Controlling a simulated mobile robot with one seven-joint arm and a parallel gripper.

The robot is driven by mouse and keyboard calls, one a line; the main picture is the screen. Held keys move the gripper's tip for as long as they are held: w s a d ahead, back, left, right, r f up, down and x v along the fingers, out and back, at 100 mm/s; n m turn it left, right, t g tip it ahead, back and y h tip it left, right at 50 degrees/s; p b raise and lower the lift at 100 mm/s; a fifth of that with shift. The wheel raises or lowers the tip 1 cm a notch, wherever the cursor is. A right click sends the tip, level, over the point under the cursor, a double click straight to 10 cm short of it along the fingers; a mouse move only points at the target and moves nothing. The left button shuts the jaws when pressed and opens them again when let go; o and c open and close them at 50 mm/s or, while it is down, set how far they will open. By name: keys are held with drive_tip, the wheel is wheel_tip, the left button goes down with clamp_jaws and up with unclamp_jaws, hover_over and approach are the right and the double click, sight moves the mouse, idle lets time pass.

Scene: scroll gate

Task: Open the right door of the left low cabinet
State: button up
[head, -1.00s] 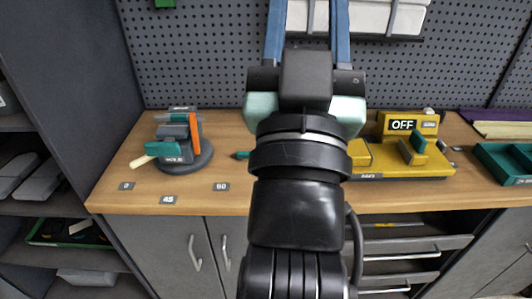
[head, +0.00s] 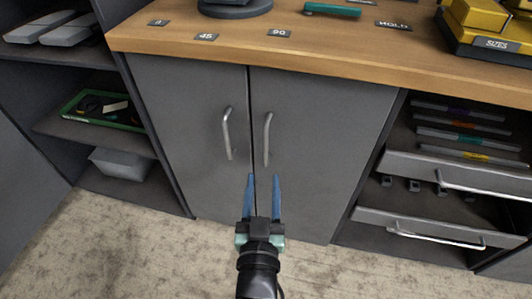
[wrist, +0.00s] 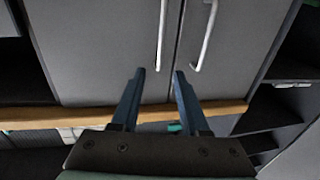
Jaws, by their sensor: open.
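The left low cabinet has two grey doors, both shut. The right door (head: 325,130) has a vertical silver bar handle (head: 267,139) near the middle seam. In the wrist view, where the counter edge lies at the bottom, this handle (wrist: 161,36) is the left one. The left door (head: 190,120) has a matching handle (head: 227,134), which also shows in the wrist view (wrist: 206,36). My gripper (head: 263,180) is open and empty, its blue fingers upright below the right handle in the head view. In the wrist view the fingertips (wrist: 159,72) lie around the right handle's line, apart from it.
The wooden counter (head: 330,52) overhangs the doors. Open drawers (head: 450,170) jut out on the right. The floor (head: 130,255) in front is clear.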

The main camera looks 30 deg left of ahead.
sight(266, 142)
drive_tip(key=b+x, duration=0.2)
drive_tip(key=x, duration=1.1)
drive_tip(key=shift+s+f+b, duration=0.1)
drive_tip(key=shift+f+b, duration=0.1)
drive_tip(key=shift+b, duration=0.15)
clamp_jaws()
idle(0.9)
